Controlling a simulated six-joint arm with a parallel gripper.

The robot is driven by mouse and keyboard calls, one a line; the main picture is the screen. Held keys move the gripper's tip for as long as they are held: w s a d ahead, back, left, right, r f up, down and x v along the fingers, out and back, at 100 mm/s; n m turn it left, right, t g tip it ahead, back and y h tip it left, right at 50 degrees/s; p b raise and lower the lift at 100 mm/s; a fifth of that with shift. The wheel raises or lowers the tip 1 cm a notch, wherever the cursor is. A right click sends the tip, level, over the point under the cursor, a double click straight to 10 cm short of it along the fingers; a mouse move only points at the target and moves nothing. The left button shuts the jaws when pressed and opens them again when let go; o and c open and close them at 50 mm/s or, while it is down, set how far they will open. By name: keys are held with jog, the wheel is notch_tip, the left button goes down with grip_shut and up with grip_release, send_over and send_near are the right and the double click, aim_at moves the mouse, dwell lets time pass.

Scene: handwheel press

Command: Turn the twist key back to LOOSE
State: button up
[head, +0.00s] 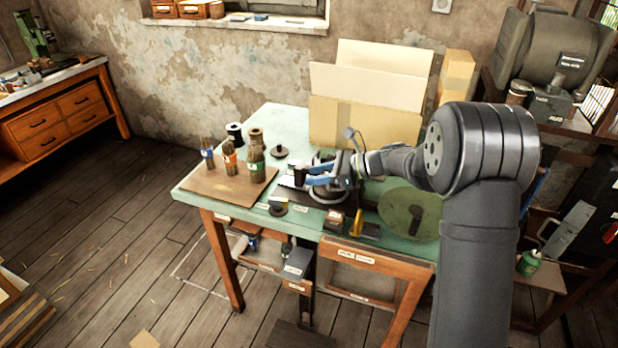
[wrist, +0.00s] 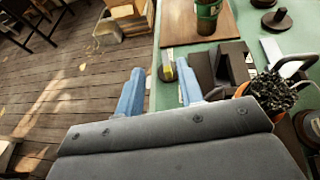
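My gripper (head: 314,175) is over the press area in the middle of the green table. In the wrist view its two blue fingers (wrist: 160,68) are spread apart with nothing between them. The dark press (head: 293,198) is partly hidden by my gripper.
A brown board (head: 215,186) with several bottles lies at the left. A green disc (head: 395,205) with a dark handle is at the right. Cardboard panels (head: 365,120) stand behind. A pot with dark bristly contents (wrist: 275,92) is close to the right finger.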

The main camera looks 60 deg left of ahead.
notch_tip(320, 180, up, 7)
jog(key=t+h, duration=0.8)
jog(key=t, duration=0.3)
send_over(277, 198)
notch_tip(277, 198, down, 17)
jog(key=shift+d+r, duration=0.1)
grip_shut()
